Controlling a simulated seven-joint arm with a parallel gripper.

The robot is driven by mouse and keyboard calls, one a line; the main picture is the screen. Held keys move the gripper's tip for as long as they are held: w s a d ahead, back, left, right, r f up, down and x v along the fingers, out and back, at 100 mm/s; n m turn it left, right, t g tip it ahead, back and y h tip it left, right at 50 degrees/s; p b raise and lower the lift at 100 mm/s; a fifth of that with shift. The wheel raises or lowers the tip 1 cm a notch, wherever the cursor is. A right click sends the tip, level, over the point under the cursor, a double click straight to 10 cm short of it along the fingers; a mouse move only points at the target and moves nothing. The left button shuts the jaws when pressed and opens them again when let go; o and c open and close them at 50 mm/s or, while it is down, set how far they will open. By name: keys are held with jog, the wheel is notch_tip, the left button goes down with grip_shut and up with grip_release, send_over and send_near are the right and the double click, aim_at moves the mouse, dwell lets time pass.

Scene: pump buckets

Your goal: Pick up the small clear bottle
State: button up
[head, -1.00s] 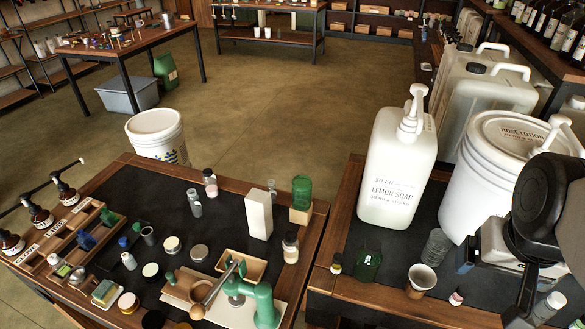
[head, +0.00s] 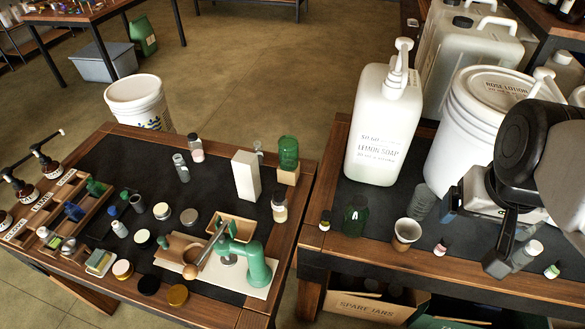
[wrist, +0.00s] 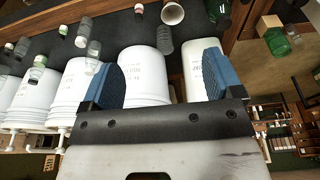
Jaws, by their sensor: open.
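My gripper (head: 476,228) hangs at the right over the right table, open and empty; its two blue pads stand wide apart in the wrist view (wrist: 162,80). A ribbed clear bottle (head: 422,204) stands left of it, behind a paper cup (head: 406,234). A capped greyish clear bottle (head: 525,255) stands right of the fingers, partly hidden. On the left table are a slim clear bottle (head: 181,168), a clear bottle with pale contents (head: 279,207) and a partly hidden clear one (head: 258,152). I cannot tell which is the small clear bottle meant.
A tall lemon soap pump jug (head: 384,125) and a white rose lotion bucket (head: 465,130) stand behind. A dark green bottle (head: 356,216) and small jars line the right table's front. A green press (head: 245,262) stands on the left table. A gap separates the tables.

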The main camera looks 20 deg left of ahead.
jog(key=shift+c, duration=0.3)
jog(key=n+g, duration=0.3)
jog(key=n, duration=0.7)
send_near(280, 195)
jog(key=f, duration=0.5)
jog(key=shift+s+d, duration=0.1)
jog(key=shift+d, duration=0.3)
jog(key=shift+s+a+f, duration=0.1)
jog(key=shift+a+f, duration=0.25)
jog(key=shift+f, duration=1.25)
jog(key=shift+f, duration=0.1)
